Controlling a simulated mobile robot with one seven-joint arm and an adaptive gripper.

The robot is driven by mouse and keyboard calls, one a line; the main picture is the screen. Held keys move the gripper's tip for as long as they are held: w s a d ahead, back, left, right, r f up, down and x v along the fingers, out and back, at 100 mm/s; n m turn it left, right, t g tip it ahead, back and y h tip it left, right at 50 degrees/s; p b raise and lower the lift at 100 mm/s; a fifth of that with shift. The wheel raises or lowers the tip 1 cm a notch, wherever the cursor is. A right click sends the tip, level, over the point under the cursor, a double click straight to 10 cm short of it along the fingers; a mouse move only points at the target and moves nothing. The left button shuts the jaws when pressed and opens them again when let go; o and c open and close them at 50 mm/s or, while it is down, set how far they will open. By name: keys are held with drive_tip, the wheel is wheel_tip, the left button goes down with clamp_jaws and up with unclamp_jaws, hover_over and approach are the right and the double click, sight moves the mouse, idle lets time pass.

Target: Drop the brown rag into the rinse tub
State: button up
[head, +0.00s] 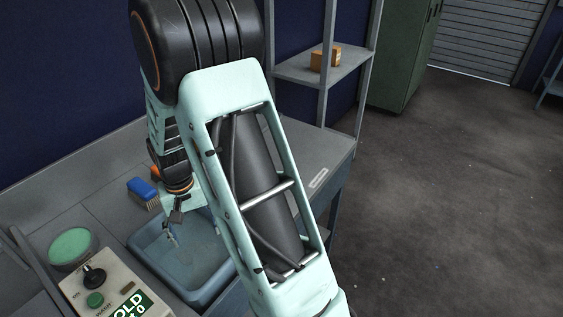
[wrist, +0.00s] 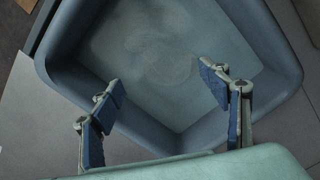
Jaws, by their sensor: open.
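The rinse tub is a blue-grey basin (head: 165,279) set in the bench, partly hidden behind my arm in the head view. It fills much of the wrist view (wrist: 62,62), where a faint, pale round patch (wrist: 170,66) shows on its floor; I cannot tell what it is. My gripper (head: 176,228) points down over the tub. In the wrist view my gripper (wrist: 160,88) is open, its two blue-padded fingers wide apart with nothing between them. I see no brown rag that I can make out in either view.
A blue brush (head: 143,189) lies on the bench behind the tub. A round green dish (head: 72,246) and a control box (head: 108,283) with a knob stand to the left. A shelf at the back holds an orange box (head: 325,57). The floor at right is clear.

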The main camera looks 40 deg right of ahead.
drive_tip(key=shift+r, duration=0.1)
wheel_tip(320, 180, up, 5)
drive_tip(key=p, duration=0.3)
drive_tip(key=shift+r+p, duration=0.2)
drive_tip(key=shift+p, duration=0.2)
wheel_tip(320, 180, up, 12)
idle(0.6)
idle(0.3)
